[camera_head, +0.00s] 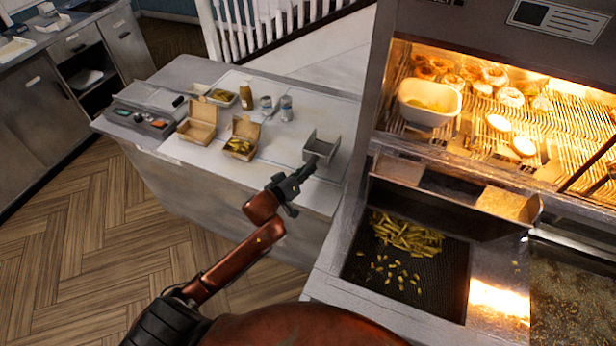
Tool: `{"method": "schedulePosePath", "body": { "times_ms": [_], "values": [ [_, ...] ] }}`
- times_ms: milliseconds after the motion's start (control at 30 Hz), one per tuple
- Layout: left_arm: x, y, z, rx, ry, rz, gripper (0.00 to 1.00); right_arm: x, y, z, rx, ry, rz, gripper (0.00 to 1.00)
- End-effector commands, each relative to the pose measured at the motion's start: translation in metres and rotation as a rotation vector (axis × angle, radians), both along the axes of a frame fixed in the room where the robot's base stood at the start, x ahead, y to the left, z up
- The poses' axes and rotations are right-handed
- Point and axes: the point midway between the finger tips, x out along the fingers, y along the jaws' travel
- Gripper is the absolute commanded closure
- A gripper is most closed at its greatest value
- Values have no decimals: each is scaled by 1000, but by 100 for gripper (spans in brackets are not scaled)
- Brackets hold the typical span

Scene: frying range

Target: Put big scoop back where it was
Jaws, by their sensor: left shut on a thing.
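The big scoop (322,147) is a grey metal scoop with an open, box-like pan and a dark handle. It is at the right end of the white counter; I cannot tell whether it rests on the top or hangs just above it. My left gripper (297,184) is shut on the scoop's handle, at the counter's front edge. The gripper hides part of the handle. My right gripper is not in view.
The counter (215,150) holds an open empty carton (198,123), a carton with fries (241,146), a sauce bottle (246,97) and two shakers (276,106). Right is the fry station with loose fries (405,235) and a lit warming shelf holding a white bowl (430,100).

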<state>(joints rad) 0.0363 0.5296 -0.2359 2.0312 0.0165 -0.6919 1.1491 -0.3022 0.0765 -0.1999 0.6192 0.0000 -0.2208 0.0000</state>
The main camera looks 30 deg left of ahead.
Motion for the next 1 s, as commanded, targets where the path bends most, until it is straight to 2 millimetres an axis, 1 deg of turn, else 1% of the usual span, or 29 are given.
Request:
{"method": "schedulePosePath", "body": {
  "times_ms": [33, 167, 267, 433, 500, 767, 800, 1000],
  "values": [
    [4, 0, -3, 1, -3, -1, 100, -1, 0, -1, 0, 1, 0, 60],
    [8, 1, -7, 1, -4, 0, 100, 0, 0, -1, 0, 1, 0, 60],
    [13, 2, -15, 1, -2, 0, 100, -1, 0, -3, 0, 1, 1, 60],
    [11, 1, -40, 1, 0, 0, 100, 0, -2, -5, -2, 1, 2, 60],
    [11, 1, -43, 0, -3, -2, 100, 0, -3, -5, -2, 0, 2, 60],
    [11, 1, -44, 0, -3, 0, 100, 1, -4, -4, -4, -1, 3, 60],
    [11, 1, -45, 0, -1, 0, 82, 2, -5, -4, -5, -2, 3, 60],
    [11, 1, -45, 1, -1, -1, 68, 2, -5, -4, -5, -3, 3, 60]
  ]
}}
